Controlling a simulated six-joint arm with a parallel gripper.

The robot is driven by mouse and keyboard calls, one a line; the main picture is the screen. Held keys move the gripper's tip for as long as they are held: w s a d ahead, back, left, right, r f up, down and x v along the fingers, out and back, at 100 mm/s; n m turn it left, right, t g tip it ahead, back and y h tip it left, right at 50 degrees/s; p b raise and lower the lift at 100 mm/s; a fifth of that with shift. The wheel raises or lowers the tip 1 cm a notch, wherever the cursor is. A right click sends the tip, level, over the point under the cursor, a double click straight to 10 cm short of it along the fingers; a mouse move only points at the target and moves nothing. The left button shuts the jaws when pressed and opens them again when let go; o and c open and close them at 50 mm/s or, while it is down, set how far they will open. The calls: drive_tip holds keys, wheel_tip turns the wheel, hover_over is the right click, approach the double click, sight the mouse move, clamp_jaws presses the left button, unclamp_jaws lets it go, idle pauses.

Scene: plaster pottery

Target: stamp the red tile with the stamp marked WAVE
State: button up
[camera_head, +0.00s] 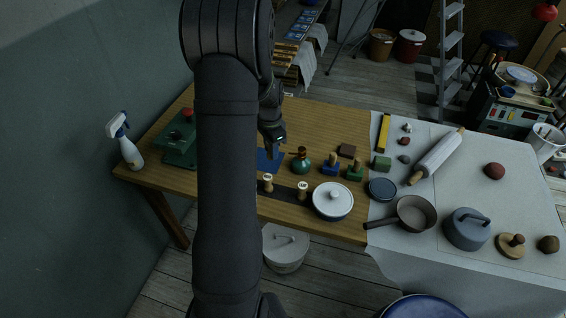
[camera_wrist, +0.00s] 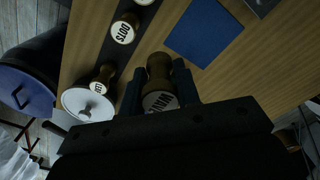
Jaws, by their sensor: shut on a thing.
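My gripper (camera_wrist: 158,85) is shut on a wooden stamp (camera_wrist: 156,66) marked WAVE, whose lettered top faces the wrist camera. In the head view my gripper (camera_head: 273,147) is above the wooden table near a blue sheet or tile, and the held stamp is hard to make out. The blue piece (camera_wrist: 203,32) lies ahead of the held stamp in the wrist view, and part of it shows in the head view (camera_head: 270,161). A stamp marked DOTS (camera_wrist: 124,30) stands on a dark strip. I cannot make out a red tile; my arm hides part of the table.
Another stamp (camera_wrist: 101,78) and a white-lidded pot (camera_head: 333,201) stand along the near edge. A green vase (camera_head: 301,161), a blue-based stamp (camera_head: 331,169), a green-based one (camera_head: 355,172) and a brown block (camera_head: 347,150) stand to the right. A green press (camera_head: 182,150) stands left.

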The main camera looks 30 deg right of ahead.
drive_tip(key=w+a, duration=0.5)
drive_tip(key=w, duration=0.6)
drive_tip(key=w+a, duration=0.6)
drive_tip(key=w, duration=0.5)
drive_tip(key=shift+d+f, duration=0.1)
drive_tip(key=shift+f, duration=2.65)
drive_tip(key=shift+f, duration=0.55)
wheel_tip(320, 180, up, 7)
